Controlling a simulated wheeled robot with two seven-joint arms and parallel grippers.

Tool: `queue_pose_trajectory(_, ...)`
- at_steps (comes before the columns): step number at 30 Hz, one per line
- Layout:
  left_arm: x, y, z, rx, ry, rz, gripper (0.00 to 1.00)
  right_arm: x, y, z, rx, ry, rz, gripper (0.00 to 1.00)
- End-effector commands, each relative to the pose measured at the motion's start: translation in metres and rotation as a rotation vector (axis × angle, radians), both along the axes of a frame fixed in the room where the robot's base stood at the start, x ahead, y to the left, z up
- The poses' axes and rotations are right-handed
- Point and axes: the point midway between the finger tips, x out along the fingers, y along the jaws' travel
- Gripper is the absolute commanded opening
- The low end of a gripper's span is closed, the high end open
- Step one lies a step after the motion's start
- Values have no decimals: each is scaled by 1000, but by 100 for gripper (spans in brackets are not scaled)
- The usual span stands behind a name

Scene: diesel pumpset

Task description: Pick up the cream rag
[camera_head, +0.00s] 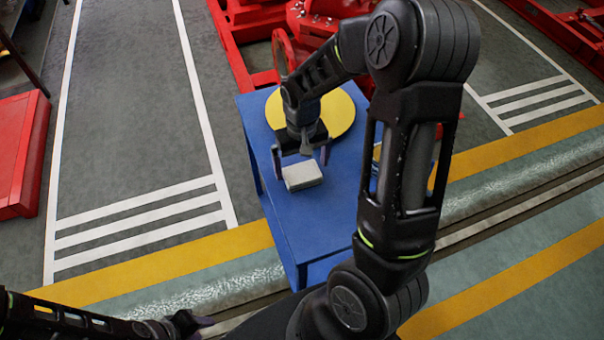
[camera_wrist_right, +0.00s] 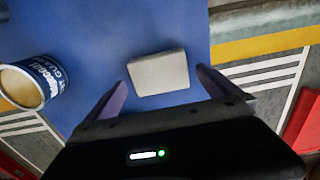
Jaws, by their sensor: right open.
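The cream rag (camera_head: 303,178) is a folded, pale block lying flat on the blue table (camera_head: 290,222), near its left edge in the head view. In the right wrist view the rag (camera_wrist_right: 158,73) lies ahead of the jaws, slightly tilted. My right gripper (camera_head: 300,158) is open and empty, pointing down just above and behind the rag. In the right wrist view its two fingers (camera_wrist_right: 162,80) flank the rag with gaps on both sides. My left gripper (camera_head: 195,325) is at the bottom left of the head view, away from the table; its jaws are unclear.
A can with a blue and white label (camera_wrist_right: 33,82) stands on the table, at the left in the right wrist view. A yellow disc (camera_head: 342,112) lies on the table behind the gripper. Red machinery (camera_head: 245,30) stands beyond. My right arm hides the table's right side.

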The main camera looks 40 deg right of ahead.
Motion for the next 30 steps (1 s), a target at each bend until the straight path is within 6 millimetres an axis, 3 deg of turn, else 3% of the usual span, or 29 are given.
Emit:
queue_pose_trajectory(6,0,0,1,0,0,0,36,-1,-1,-26,1,2,0,100)
queue_pose_trajectory(24,0,0,1,0,0,0,36,0,-1,-28,0,0,0,100)
queue_pose_trajectory(30,0,0,1,0,0,0,36,0,-1,-28,0,0,0,85)
